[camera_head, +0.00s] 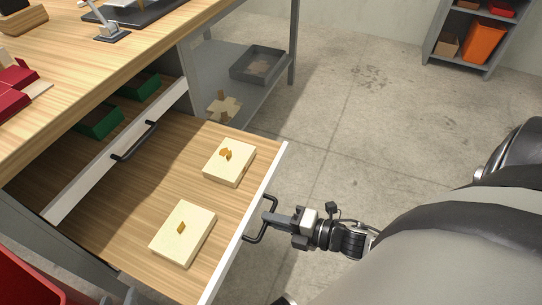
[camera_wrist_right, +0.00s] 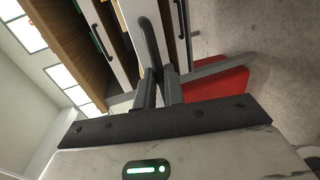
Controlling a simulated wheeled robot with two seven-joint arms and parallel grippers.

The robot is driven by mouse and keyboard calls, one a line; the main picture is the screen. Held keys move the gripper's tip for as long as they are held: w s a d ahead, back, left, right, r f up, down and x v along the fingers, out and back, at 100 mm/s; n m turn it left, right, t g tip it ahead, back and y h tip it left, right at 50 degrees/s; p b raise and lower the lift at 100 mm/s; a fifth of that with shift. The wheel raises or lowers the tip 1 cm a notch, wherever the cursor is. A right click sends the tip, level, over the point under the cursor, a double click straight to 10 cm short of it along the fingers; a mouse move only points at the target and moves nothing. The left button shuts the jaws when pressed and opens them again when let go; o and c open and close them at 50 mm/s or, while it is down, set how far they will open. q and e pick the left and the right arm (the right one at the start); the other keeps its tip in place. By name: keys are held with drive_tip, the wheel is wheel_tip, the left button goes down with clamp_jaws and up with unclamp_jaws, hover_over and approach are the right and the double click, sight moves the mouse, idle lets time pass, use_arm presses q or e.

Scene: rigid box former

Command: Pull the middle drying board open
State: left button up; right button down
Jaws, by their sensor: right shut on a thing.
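The middle drying board (camera_head: 140,215) is a wooden pull-out with a white front edge, and it stands well out from the bench in the head view. Two cream blocks, one (camera_head: 230,161) farther back and one (camera_head: 183,233) nearer, lie on it with small orange-brown pieces on top. Its black bar handle (camera_head: 258,239) is on the white front. My right gripper (camera_head: 271,217) is shut on this handle; the right wrist view shows the fingers (camera_wrist_right: 159,88) around the dark bar (camera_wrist_right: 150,45). My left gripper is not in view.
Above the board is a closed-in white front with a black handle (camera_head: 135,141) and green boxes (camera_head: 100,120) behind it. A grey tray (camera_head: 259,65) sits on a low shelf. A red bin (camera_head: 25,280) stands at lower left. Floor right of the board is clear.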

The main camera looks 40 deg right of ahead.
drive_tip(key=shift+d, duration=0.1)
drive_tip(key=c, duration=1.5)
unclamp_jaws()
use_arm(q)
drive_tip(key=shift+r, duration=0.1)
